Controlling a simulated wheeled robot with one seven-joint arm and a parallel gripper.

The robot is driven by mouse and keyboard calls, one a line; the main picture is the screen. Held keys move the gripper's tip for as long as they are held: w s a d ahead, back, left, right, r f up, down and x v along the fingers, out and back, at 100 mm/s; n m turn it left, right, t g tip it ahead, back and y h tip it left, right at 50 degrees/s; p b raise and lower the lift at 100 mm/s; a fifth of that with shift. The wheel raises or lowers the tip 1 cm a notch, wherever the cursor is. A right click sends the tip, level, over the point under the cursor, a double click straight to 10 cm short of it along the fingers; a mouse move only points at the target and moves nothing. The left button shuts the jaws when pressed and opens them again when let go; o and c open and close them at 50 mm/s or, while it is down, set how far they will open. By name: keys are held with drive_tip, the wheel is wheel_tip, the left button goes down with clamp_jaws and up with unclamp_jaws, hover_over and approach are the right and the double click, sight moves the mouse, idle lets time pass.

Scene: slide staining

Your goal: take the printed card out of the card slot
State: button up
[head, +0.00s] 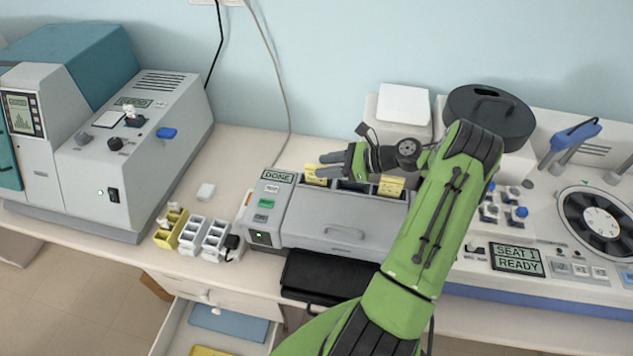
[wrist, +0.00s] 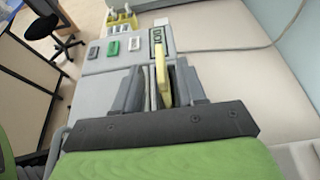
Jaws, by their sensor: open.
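The grey machine (head: 345,215) with a lit "DONE" display stands on the bench in the middle of the head view. A yellow card (head: 316,178) stands upright at the left end of its top opening; its lower part is hidden. My gripper (head: 329,165) is open, reaching leftward over the machine's top at this card. In the wrist view the yellow card (wrist: 162,72) lies between the two open fingers, seen edge-on. Contact with either finger cannot be told. A second yellow card (head: 390,186) stands further right in the top.
Small yellow and white racks (head: 191,233) sit left of the machine. A larger grey instrument (head: 135,150) is at far left. A black round-lidded unit (head: 490,118) and a "SEAT 1 READY" machine (head: 516,259) stand at right. An open drawer (head: 215,325) projects below the bench.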

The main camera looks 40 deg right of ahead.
sight(310, 168)
drive_tip(key=w+a+f+b, duration=0.2)
drive_tip(key=shift+w+f, duration=0.2)
drive_tip(key=shift+w, duration=0.15)
drive_tip(key=shift+a+r, duration=0.1)
drive_tip(key=shift+s+r, duration=0.15)
drive_tip(key=shift+r, duration=0.05)
drive_tip(key=shift+c, duration=0.7)
clamp_jaws()
